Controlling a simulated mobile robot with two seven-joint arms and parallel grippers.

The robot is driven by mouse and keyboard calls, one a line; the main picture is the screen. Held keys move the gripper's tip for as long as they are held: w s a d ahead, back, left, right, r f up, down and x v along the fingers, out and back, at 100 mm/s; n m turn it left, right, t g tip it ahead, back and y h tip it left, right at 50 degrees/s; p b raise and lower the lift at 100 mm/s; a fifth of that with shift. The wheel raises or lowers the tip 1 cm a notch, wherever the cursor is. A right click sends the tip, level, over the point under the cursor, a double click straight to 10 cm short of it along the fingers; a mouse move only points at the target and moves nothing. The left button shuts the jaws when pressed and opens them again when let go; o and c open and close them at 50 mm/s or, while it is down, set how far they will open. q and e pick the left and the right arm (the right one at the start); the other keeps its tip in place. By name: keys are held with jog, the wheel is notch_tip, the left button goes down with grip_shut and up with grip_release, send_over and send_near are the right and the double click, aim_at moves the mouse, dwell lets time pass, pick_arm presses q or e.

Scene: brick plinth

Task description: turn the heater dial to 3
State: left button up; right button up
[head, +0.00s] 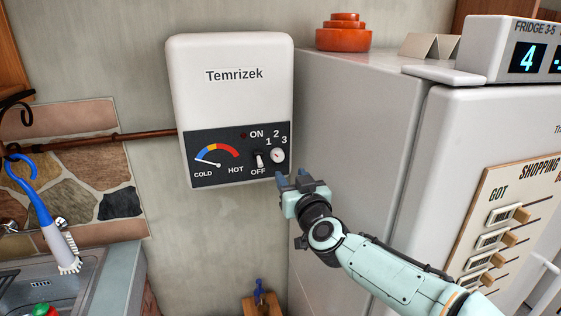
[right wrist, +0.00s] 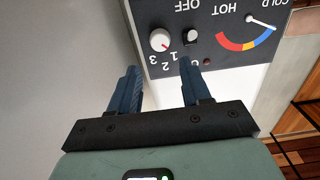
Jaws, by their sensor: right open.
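The white Temrizek heater (head: 232,105) hangs on the wall with a dark lower panel. Its small round white dial (head: 278,156) sits at the panel's right, below the numbers 1, 2 and 3. In the right wrist view the panel is upside down, and the dial (right wrist: 160,40) has a red mark that looks turned roughly toward 1. My right gripper (head: 291,178) is just below and right of the dial in the head view. Its blue fingers are apart and empty; in the wrist view the dial lies beyond the gap between them. My left gripper is not in view.
A toggle switch (head: 259,160) with OFF below it stands close left of the dial. The cold-hot gauge (head: 217,158) needle points toward cold. A white fridge (head: 357,110) stands right of the heater. A sink with a brush (head: 55,235) is at lower left.

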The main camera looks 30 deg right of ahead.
aim_at(279, 158)
jog(key=p+x, duration=0.1)
jog(key=x, duration=0.9)
jog(key=shift+s+a, duration=0.1)
jog(key=c, duration=0.8)
